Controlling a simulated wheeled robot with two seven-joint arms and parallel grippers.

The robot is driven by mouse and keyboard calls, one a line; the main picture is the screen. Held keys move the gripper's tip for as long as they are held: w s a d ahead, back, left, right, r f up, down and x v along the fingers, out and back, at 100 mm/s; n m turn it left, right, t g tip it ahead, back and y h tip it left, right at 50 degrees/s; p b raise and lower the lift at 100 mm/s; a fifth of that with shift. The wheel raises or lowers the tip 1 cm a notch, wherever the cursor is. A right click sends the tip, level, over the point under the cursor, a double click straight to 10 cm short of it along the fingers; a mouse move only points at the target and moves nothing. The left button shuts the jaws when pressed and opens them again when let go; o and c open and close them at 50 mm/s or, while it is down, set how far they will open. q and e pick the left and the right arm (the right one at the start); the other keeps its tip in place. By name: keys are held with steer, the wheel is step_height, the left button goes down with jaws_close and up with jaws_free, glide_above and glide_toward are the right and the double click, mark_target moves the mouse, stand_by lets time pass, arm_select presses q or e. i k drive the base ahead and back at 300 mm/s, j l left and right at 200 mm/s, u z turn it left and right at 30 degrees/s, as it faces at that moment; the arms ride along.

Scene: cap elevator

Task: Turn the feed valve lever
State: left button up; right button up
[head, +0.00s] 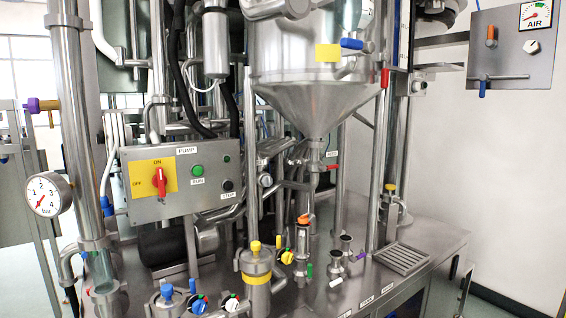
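A steel hopper (300,92) with a cone bottom hangs in the upper middle of the head view. Below the cone, a small red lever (332,167) sticks out to the right from the outlet pipe. A small label (331,154) is just above it; its text is too small to read surely, but may say FEED. The red lever looks about level. An orange lever (305,217) sits lower on the same pipe run. Neither of my grippers is in view, and nothing touches these levers.
The pump box (180,180) with a red switch stands left of the hopper. A yellow-capped filter pot (256,275) and several coloured knobs stand on the steel bench (425,240) in front. An air panel (510,50) hangs at upper right.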

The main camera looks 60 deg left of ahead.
mark_target(323, 169)
steer(key=i+j+u, duration=0.1)
steer(key=i+u, duration=0.15)
steer(key=u, duration=0.2)
steer(key=i+u, duration=0.25)
steer(key=u, duration=0.2)
steer(key=i+l+u, duration=0.1)
steer(key=i+u, duration=0.15)
steer(key=u, duration=0.2)
steer(key=i+l+u, duration=0.15)
steer(key=u, duration=0.3)
steer(key=i+l+u, duration=0.4)
steer(key=i+u, duration=0.25)
steer(key=u, duration=0.25)
steer(key=i+l+u, duration=0.2)
steer(key=u, duration=0.3)
